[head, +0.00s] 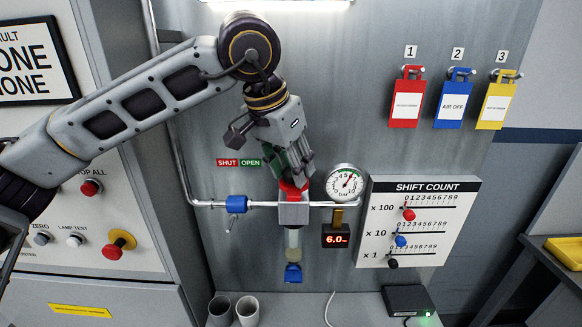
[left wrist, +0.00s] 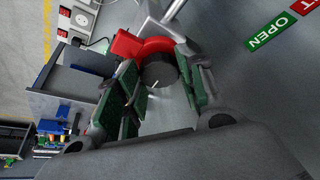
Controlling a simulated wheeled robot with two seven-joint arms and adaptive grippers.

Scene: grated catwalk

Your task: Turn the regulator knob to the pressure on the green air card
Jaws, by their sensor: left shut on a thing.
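The regulator (head: 294,213) sits on the pipe, with a red collar (head: 295,192) on top and a clear bowl with a blue end below. Its dark knob (left wrist: 160,71), with a pale mark, shows in the left wrist view. My left gripper (left wrist: 161,86) points down at it, its green-padded fingers shut on the knob. In the head view the gripper (head: 293,180) hides the knob. The round gauge (head: 345,182) is right of it; the display (head: 336,235) below reads about 6.0. I see no green card. My right gripper is not in view.
Red (head: 406,100), blue (head: 453,102) and yellow (head: 497,105) tags hang under numbers 1 to 3. A shift count board (head: 420,225) stands close right of the gauge. A blue valve (head: 236,204) is on the pipe at left. Two grey cups (head: 247,310) stand below.

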